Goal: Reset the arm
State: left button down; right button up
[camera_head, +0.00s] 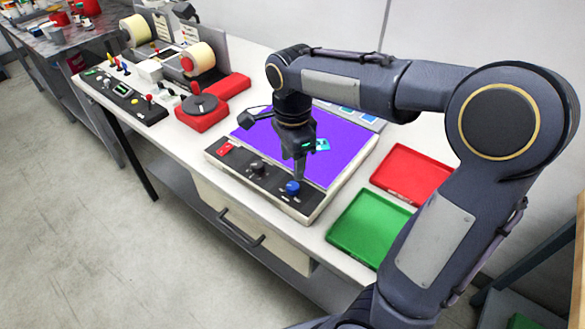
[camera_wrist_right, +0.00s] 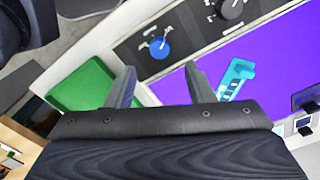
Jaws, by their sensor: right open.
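My right gripper (camera_head: 299,168) is over the front part of a device with a purple top (camera_head: 340,151), close to a blue knob (camera_head: 292,188) on its black control panel. In the right wrist view my right gripper (camera_wrist_right: 158,84) has its two fingers apart with nothing between them. The blue knob (camera_wrist_right: 159,48) lies beyond the fingertips there, and I cannot tell whether they touch it. A cyan piece (camera_wrist_right: 236,79) lies on the purple surface beside one finger. My right arm (camera_head: 375,85) reaches in from the right. My left gripper is not in view.
A red tray (camera_head: 412,172) and a green tray (camera_head: 368,228) sit right of the device. A label rewinder with rolls (camera_head: 198,60), a red-based disc unit (camera_head: 201,112) and a black control panel (camera_head: 118,95) stand at the left. A dark knob (camera_head: 257,167) is left of the blue one.

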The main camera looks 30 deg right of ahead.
jog(key=shift+s+r, duration=0.1)
jog(key=shift+r, duration=0.05)
dwell(0.4)
jog(key=shift+s+n, duration=0.4)
jog(key=s+a+f+n+t+y, duration=0.1)
jog(key=s+a+n+t+y, duration=0.1)
jog(key=s+n, duration=0.6)
jog(key=s+a+f+n+t+y, duration=0.1)
jog(key=s+a+n+t, duration=0.1)
jog(key=s+n, duration=0.6)
jog(key=shift+a+f+n+t+y, duration=0.2)
jog(key=shift+n+t+y, duration=0.15)
jog(key=shift+t, duration=0.55)
